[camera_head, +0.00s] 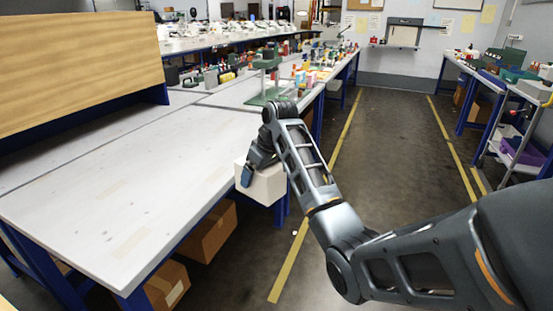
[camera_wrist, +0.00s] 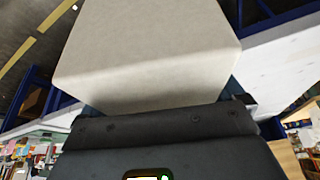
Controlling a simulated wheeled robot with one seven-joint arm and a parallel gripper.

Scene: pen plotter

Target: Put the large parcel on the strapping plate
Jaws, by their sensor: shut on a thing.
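A large off-white parcel (camera_head: 268,187) is held in my gripper (camera_head: 248,174) beside the right edge of the near table, over the floor side. My gripper is shut on it. In the wrist view the parcel (camera_wrist: 145,50) fills the upper middle, directly in front of the gripper, and hides much of what lies beyond. A green stand with a flat green base (camera_head: 262,99) is on the table behind my arm. I cannot tell whether that base is the strapping plate. My wrist partly covers this area.
The near white tabletop (camera_head: 120,200) is mostly bare. A wooden panel (camera_head: 80,55) stands at its back left. Small coloured items crowd the far table. Cardboard boxes (camera_head: 208,232) sit under the table. The aisle floor (camera_head: 390,140) at right is clear.

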